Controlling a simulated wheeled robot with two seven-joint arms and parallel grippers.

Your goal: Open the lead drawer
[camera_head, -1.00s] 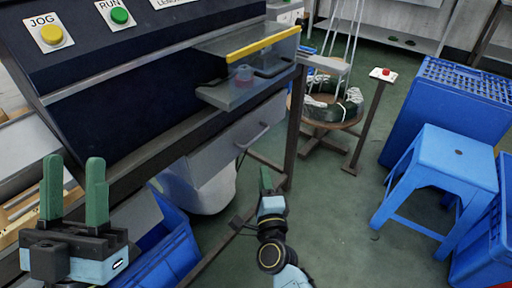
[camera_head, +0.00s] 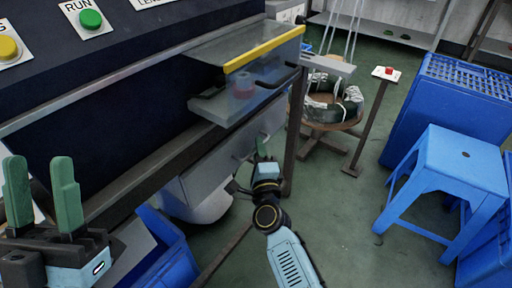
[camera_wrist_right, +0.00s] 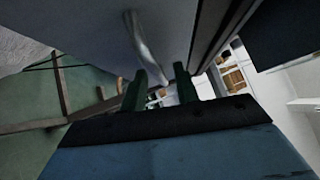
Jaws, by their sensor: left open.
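The lead drawer (camera_head: 208,172) is a grey box front under the machine's bench, and it looks shut. Its bar handle is largely hidden behind my right gripper (camera_head: 262,146) in the head view. In the right wrist view the metal handle (camera_wrist_right: 143,42) runs down the grey front toward my right gripper (camera_wrist_right: 160,82). The green fingers there stand apart, with the handle's lower end close to their tips. I cannot tell whether they touch it. My left gripper (camera_head: 42,190) is open and empty at the lower left, away from the drawer.
A clear-covered tray with a yellow edge (camera_head: 264,49) juts out above the drawer. A blue crate (camera_head: 168,250) stands below the bench. A blue stool (camera_head: 455,165) and a coil stand (camera_head: 330,122) are on the right. The green floor between is free.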

